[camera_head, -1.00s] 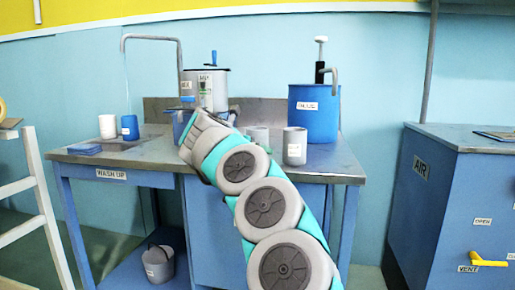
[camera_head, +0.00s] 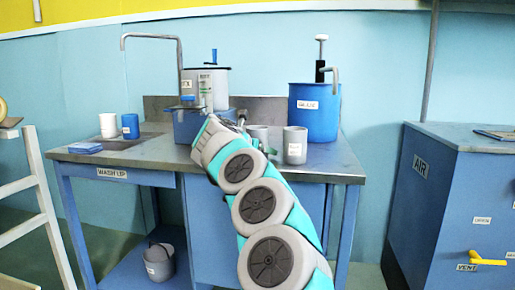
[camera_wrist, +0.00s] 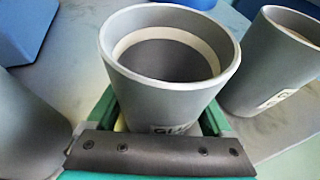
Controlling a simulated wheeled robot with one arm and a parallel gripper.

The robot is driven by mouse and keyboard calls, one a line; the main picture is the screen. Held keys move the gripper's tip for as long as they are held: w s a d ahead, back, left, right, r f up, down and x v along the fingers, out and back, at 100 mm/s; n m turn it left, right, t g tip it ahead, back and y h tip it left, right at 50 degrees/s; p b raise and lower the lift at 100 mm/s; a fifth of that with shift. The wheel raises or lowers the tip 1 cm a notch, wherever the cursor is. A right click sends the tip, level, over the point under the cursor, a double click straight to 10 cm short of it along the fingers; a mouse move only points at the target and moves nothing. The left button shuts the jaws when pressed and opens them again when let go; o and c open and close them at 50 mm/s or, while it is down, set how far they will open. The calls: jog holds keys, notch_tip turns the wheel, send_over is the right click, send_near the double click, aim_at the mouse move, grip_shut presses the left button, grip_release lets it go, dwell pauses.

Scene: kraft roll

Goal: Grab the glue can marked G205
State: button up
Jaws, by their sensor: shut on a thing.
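A grey can (camera_wrist: 172,85) with a pale inner rim stands upright between the green fingers of my gripper (camera_wrist: 160,122) in the wrist view. The gripper is shut on it. Its white label is partly covered by the gripper; only letters like "GL" show, so I cannot read G205. In the head view this appears to be the grey can (camera_head: 258,134) beside my gripper (camera_head: 264,149), on the bench. A second grey can (camera_wrist: 272,66) with a partly visible label stands to the right, apart; it also shows in the head view (camera_head: 295,146).
Another grey vessel (camera_wrist: 28,125) is close on the left in the wrist view. A large blue drum (camera_head: 314,112) with a pump stands behind the cans. The bench front (camera_head: 130,158) is clear.

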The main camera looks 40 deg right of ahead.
jog(key=c, duration=0.3)
jog(key=shift+r, duration=0.2)
jog(key=shift+c, duration=0.2)
